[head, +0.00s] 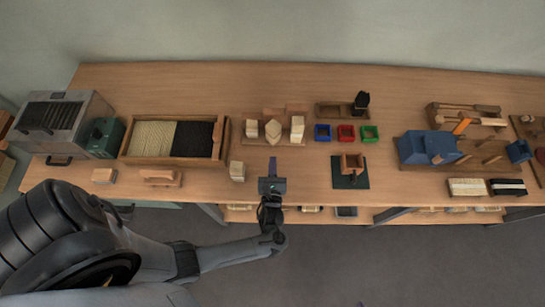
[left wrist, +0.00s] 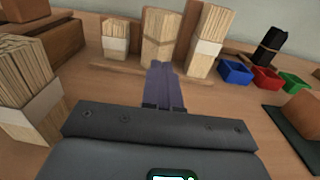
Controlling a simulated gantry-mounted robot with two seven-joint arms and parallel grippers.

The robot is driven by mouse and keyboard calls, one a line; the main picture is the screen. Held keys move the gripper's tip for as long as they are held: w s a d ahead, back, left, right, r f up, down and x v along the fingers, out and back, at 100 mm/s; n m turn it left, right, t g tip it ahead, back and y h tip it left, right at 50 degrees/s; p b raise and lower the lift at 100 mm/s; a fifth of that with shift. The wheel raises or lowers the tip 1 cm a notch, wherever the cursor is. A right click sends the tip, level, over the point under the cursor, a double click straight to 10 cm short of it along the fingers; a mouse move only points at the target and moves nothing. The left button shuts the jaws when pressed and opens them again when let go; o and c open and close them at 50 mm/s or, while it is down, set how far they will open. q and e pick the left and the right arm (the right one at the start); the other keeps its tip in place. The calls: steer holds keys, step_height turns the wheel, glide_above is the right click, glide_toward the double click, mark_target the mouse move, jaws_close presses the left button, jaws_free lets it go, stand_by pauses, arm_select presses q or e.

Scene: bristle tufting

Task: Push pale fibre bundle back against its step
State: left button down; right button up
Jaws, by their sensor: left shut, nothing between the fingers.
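Three pale fibre bundles stand upright in a row on a low wooden stepped rack (head: 286,143): a left one (head: 252,128), a middle one (head: 273,131) and a right one (head: 297,128). In the left wrist view the left bundle (left wrist: 115,38) and right bundle (left wrist: 208,42) have white bands; the middle bundle (left wrist: 157,40) has a thin tie and looks turned. My left gripper (head: 272,163) is shut and empty, in front of the rack. Its fingertips (left wrist: 162,68) point at the base of the middle bundle; I cannot tell whether they touch. My right gripper is not in view.
Another banded pale bundle (head: 237,171) stands left of my gripper. Blue (head: 322,132), red (head: 345,134) and green (head: 369,134) bins sit right of the rack. A dark green mat (head: 349,184) bears a wooden box. A fibre tray (head: 226,140) lies left.

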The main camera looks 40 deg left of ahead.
mark_target(273, 139)
arm_select(q)
steer(key=shift+b+x, duration=0.35)
steer(key=shift+x, duration=3.2)
steer(key=shift+a, duration=0.1)
